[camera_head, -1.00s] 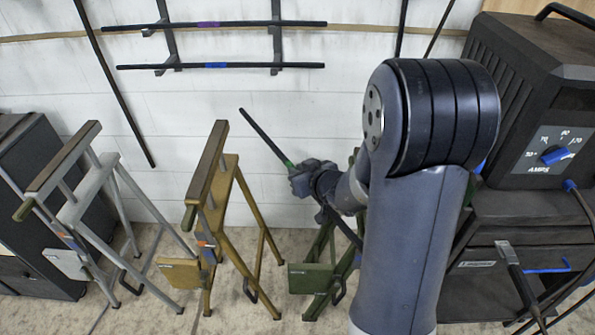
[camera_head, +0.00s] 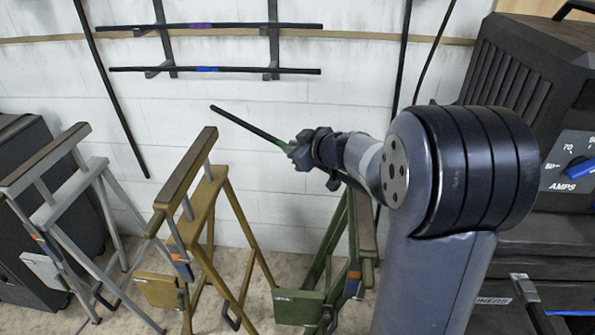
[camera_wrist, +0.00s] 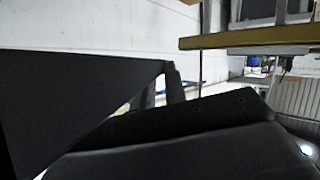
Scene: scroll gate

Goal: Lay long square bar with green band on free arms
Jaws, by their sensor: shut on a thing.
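The long dark bar with the green band (camera_head: 245,125) is in my gripper (camera_head: 299,151) in the head view. My gripper is shut on it close to the green band. The bar's free end points up and left, in front of the white wall. Its other part is hidden behind my gripper and arm. Two dark bars lie on the wall rack: one with a purple band (camera_head: 240,25) and, below it, one with a blue band (camera_head: 240,70). No empty rack arms are clearly visible. In the wrist view, large dark shapes fill the lower left; I cannot tell bar from gripper there.
A grey trestle (camera_head: 75,195), a yellow trestle (camera_head: 187,180) and a green trestle (camera_head: 365,225) stand below. A dark welding machine (camera_head: 520,95) stands at right. A dark rod (camera_head: 110,90) leans on the wall at left.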

